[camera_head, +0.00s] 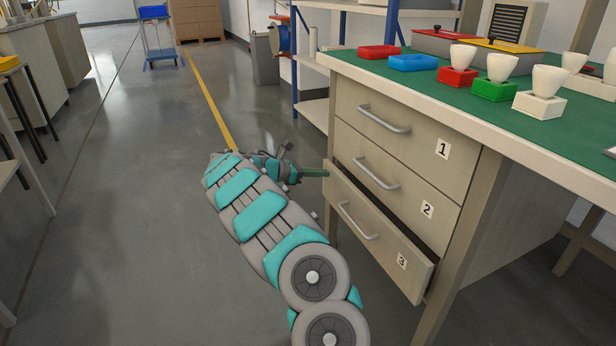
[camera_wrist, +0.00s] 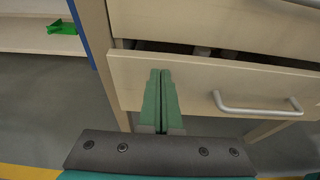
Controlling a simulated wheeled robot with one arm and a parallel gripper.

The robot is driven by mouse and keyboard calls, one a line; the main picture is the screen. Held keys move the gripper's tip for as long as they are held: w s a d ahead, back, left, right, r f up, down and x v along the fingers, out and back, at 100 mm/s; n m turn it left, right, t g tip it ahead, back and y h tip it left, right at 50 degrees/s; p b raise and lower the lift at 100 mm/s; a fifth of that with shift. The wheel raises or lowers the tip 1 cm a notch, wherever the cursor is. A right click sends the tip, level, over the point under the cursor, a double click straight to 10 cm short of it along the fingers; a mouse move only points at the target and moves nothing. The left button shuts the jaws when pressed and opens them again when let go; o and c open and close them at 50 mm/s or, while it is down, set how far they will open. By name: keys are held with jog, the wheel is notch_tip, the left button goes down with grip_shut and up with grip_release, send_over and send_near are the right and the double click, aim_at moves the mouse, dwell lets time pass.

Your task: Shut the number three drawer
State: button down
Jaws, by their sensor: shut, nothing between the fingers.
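The number three drawer (camera_head: 378,236) is the lowest of a stack under the green-topped bench. It stands partly open, with a dark gap above its front. Its front and bar handle also show in the wrist view (camera_wrist: 205,88). My gripper (camera_head: 325,172) is shut and empty, its green fingers at the left end of that drawer's front, near its top edge. In the wrist view the fingertips (camera_wrist: 160,72) overlap the drawer front left of the handle. I cannot tell whether they touch it. Drawers one (camera_head: 400,133) and two (camera_head: 395,182) look shut.
The bench top (camera_head: 430,85) holds red, blue, green and white holders, several with white bulbs. A bench leg (camera_head: 455,250) stands right of the drawers. A shelf rack (camera_head: 312,75) is behind. The floor (camera_head: 130,230) to the left is clear.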

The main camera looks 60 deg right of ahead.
aim_at(335, 170)
jog(key=shift+s+d, duration=0.3)
jog(key=shift+d, duration=0.25)
jog(key=shift+s+d+p, duration=0.1)
jog(key=shift+s+d, duration=0.25)
jog(key=shift+d, duration=0.3)
jog(key=shift+s+d+p, duration=0.1)
jog(key=shift+s+d, duration=0.3)
jog(key=shift+d, duration=0.2)
jog(key=shift+s+d+p, duration=0.1)
jog(key=shift+s+d, duration=0.25)
jog(key=shift+d, duration=0.3)
jog(key=shift+s, duration=0.1)
jog(key=shift+a, duration=0.1)
jog(key=shift+w+a, duration=0.2)
jog(key=shift+a, duration=0.15)
jog(key=p+v, duration=0.1)
jog(key=v, duration=1.2)
jog(key=shift+w+f+p, duration=0.3)
jog(key=shift+w+p, duration=0.1)
jog(key=shift+a, duration=0.15)
